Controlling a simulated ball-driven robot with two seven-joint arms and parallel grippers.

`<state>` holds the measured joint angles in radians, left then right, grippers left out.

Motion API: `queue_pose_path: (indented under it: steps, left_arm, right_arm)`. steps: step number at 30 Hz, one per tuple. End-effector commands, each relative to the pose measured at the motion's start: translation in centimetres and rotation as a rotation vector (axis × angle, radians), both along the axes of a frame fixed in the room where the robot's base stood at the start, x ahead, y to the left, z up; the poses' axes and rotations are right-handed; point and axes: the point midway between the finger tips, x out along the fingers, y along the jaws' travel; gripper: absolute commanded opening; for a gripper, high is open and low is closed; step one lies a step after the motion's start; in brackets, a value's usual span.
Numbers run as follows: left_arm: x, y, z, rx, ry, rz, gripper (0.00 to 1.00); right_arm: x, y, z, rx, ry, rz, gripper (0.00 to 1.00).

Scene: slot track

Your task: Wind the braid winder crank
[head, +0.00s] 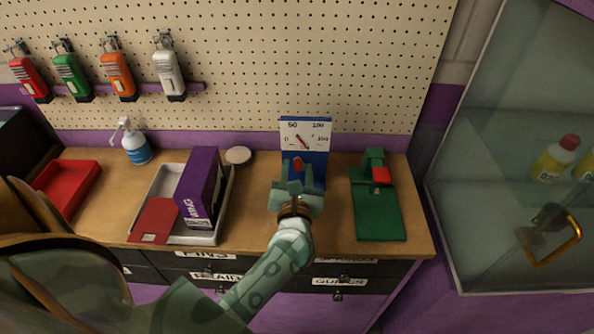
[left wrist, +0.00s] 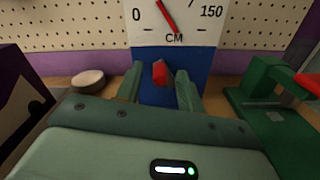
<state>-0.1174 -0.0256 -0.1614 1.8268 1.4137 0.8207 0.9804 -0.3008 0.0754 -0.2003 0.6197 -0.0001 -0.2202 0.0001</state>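The braid winder (head: 305,143) is a blue box with a white dial at the back of the bench. The dial has a red needle (left wrist: 166,15) that leans up and left, and "CM" is printed below it. The winder's red crank knob (left wrist: 160,73) shows on the blue front under the dial. My left gripper (head: 295,178) is in front of the winder. In the left wrist view its two fingers (left wrist: 160,82) stand apart on either side of the red knob, with a gap visible on each side. My right gripper is not in view.
A green tool (head: 378,212) with a red handle stands right of the winder. Left are a grey tray (head: 210,235) with a purple box (head: 201,185), a round disc (head: 238,155), a pump bottle (head: 135,146) and a red tray (head: 72,185). A pegboard (head: 250,60) rises behind.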

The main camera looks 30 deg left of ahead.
Motion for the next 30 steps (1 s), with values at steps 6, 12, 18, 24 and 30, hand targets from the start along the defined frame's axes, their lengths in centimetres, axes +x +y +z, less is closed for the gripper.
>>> queue_pose_path:
  steps: [6, 12, 18, 24, 30]
  left_arm:
    - [0.0, 0.0, 0.0, 0.000, 0.000, 0.000, 0.38]
    - [0.0, 0.0, 0.0, 0.000, 0.000, 0.000, 0.00]
    - [0.0, 0.0, 0.1, 0.007, 0.004, 0.000, 0.00]
    - [0.1, -0.2, 0.3, 0.060, 0.038, -0.001, 0.00]
    - [0.3, -0.5, 0.6, 0.169, 0.105, -0.002, 0.00]
  right_arm:
    - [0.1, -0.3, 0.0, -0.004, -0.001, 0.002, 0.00]
    - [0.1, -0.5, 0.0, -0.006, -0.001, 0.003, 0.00]
    - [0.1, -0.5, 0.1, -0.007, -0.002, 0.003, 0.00]
    - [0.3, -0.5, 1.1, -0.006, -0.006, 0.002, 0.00]
    - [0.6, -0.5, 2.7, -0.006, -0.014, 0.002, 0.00]
